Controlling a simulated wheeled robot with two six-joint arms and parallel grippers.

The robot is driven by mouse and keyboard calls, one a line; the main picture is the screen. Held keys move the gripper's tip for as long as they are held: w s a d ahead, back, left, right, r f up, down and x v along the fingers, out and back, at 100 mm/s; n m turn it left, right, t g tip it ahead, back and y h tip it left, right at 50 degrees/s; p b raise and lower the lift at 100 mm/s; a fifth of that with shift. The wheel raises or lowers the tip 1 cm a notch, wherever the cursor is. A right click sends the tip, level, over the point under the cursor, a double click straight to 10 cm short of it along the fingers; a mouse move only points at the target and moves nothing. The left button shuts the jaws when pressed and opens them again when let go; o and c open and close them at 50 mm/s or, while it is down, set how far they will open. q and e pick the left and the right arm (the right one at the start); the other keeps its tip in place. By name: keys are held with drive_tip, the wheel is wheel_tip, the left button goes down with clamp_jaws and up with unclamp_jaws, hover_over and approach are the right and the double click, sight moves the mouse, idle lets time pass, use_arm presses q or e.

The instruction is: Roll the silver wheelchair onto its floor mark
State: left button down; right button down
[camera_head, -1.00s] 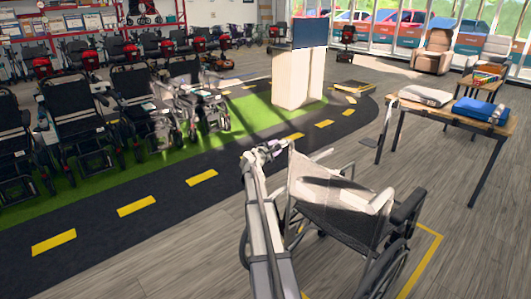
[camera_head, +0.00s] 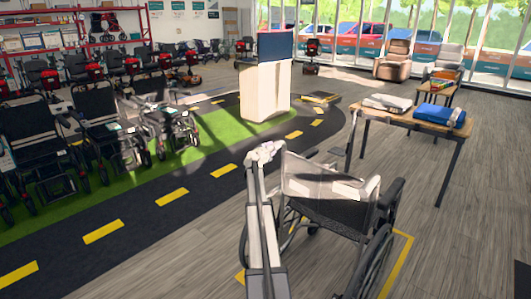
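The silver wheelchair (camera_head: 335,215) stands upright at lower centre. It has a dark seat, black armrest and large wheels; its pale upper part is sunlit. Its floor mark is a yellow outline (camera_head: 402,262) on the grey floor, seen right of the right wheel, with bits at the left wheel and through the frame. The chair stands over part of it; whether all wheels are inside is hidden. My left gripper (camera_head: 265,152) is at the chair's upper left corner; its fingers are too small to tell open from shut or touching. My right gripper is not seen.
A table (camera_head: 378,118) with folded white and blue items stands right of the chair. A white kiosk (camera_head: 265,92) stands behind. Several dark wheelchairs (camera_head: 45,148) line the green strip at left, beside a black lane with yellow dashes. The floor at right is mostly clear.

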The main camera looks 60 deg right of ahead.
use_arm(q)
drive_tip(key=shift+d, duration=0.4)
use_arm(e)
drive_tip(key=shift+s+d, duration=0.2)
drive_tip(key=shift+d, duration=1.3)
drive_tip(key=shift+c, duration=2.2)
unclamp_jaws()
use_arm(q)
drive_tip(key=shift+r+p, duration=0.8)
drive_tip(key=shift+p, duration=0.05)
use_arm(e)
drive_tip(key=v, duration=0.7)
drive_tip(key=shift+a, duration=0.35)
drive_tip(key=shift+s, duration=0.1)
